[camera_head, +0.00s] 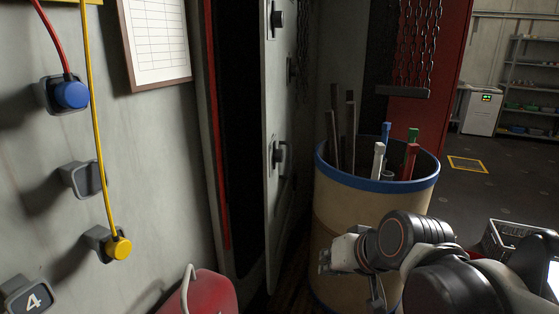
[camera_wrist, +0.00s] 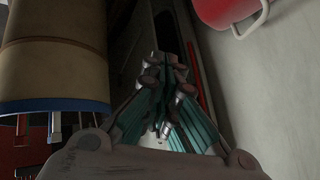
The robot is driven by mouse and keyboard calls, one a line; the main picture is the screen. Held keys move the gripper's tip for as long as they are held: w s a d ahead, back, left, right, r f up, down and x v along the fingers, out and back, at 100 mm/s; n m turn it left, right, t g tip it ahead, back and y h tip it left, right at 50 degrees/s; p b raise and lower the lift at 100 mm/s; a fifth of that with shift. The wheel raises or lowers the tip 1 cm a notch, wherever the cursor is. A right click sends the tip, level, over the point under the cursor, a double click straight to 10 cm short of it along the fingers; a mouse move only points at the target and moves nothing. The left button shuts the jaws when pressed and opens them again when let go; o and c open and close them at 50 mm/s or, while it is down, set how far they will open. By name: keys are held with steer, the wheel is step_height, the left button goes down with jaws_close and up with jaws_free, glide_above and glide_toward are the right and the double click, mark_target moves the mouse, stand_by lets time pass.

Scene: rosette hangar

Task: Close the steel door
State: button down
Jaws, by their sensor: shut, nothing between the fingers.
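The steel door (camera_head: 283,205) is a pale grey panel in the middle of the head view, seen nearly edge-on and standing open. It carries dark handles, one at mid height (camera_head: 278,154). A dark opening (camera_head: 236,120) with a red edge strip lies to its left. My gripper (camera_head: 326,262) is low, to the right of the door and in front of the barrel, apart from the handle. In the wrist view my gripper (camera_wrist: 165,62) has its fingers together and empty. I cannot clearly make out the door in the wrist view.
A tan barrel (camera_head: 365,215) with a blue rim holds several bars, close to my arm. It shows in the wrist view (camera_wrist: 55,55). A red can (camera_head: 210,292) stands left of the opening. Chains (camera_head: 415,40) hang behind the barrel. Open floor (camera_head: 485,190) lies at right.

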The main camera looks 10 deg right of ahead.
steer(key=w+a+r+m+t+y+p, duration=0.1)
steer(key=w+r+m+t+y+p, duration=0.15)
steer(key=w, duration=1.05)
steer(key=w+r+m+t+y+p, duration=0.1)
steer(key=w+m+t+y+p, duration=0.2)
steer(key=w, duration=1.1)
steer(key=m+t+p, duration=0.1)
steer(key=m+t, duration=0.2)
steer(key=m, duration=0.3)
glide_toward(270, 166)
steer(key=w+d, duration=0.2)
steer(key=shift+n+g, duration=0.25)
steer(key=shift+w+a+r+b, duration=0.1)
steer(key=shift+w+a, duration=0.2)
steer(key=shift+a, duration=0.35)
steer(key=shift+w+a+r+b, duration=0.1)
steer(key=shift+w+a, duration=0.2)
steer(key=shift+a, duration=0.3)
steer(key=shift+w+a+r+b, duration=0.1)
steer(key=shift+w+a, duration=0.25)
steer(key=shift+a, duration=0.3)
